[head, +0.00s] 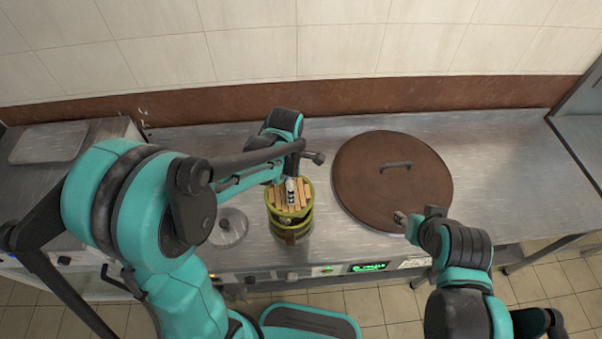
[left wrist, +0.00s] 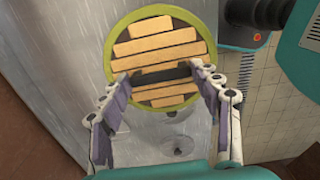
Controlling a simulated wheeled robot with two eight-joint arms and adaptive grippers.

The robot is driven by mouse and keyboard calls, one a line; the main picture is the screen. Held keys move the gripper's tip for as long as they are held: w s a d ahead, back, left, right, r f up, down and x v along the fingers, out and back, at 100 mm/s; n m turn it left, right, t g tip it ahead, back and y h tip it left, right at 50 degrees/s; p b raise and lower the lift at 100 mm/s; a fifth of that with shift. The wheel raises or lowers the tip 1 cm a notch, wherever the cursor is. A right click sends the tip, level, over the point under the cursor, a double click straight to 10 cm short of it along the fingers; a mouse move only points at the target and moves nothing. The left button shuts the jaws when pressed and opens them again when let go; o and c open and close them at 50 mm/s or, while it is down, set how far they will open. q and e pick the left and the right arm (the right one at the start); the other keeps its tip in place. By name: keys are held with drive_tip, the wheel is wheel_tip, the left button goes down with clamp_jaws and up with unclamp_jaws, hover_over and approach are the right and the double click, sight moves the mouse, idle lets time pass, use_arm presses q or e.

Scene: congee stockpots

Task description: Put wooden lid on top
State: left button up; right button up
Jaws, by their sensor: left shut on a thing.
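A round wooden lid of pale slats (head: 281,196) sits at the top of a green cylindrical container (head: 290,225). In the left wrist view the slatted lid (left wrist: 160,42) has a dark bar handle (left wrist: 165,76) across it, inside a green rim (left wrist: 112,40). I cannot tell whether the lid rests fully in the container or is slightly raised. My left gripper (head: 291,188) comes down from above and is shut on the handle; its fingertips (left wrist: 165,80) are at the bar's two ends. My right gripper (head: 402,218) is near a big brown lid; its finger state is unclear.
A large brown round lid (head: 380,180) with a dark handle lies on the steel counter (head: 500,150), right of the container. A small round metal cover (head: 229,228) is to its left. A tiled wall (head: 300,50) stands behind. The counter's right part is clear.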

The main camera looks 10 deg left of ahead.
use_arm(q)
drive_tip(key=shift+w+d+f, duration=0.1)
drive_tip(key=shift+w+f, duration=0.05)
drive_tip(key=shift+f, duration=0.05)
drive_tip(key=shift+s+a+f+b, duration=0.2)
drive_tip(key=shift+s+f+b, duration=0.1)
drive_tip(key=shift+f+b, duration=0.25)
wheel_tip(320, 180, down, 3)
drive_tip(key=shift+w+d+r+b, duration=0.1)
drive_tip(key=shift+w+b, duration=0.05)
drive_tip(key=shift+b, duration=0.95)
drive_tip(key=shift+f+b, duration=0.55)
drive_tip(key=shift+f, duration=0.15)
drive_tip(key=shift+f+b, duration=0.55)
drive_tip(key=shift+b, duration=0.05)
drive_tip(key=o, duration=0.9)
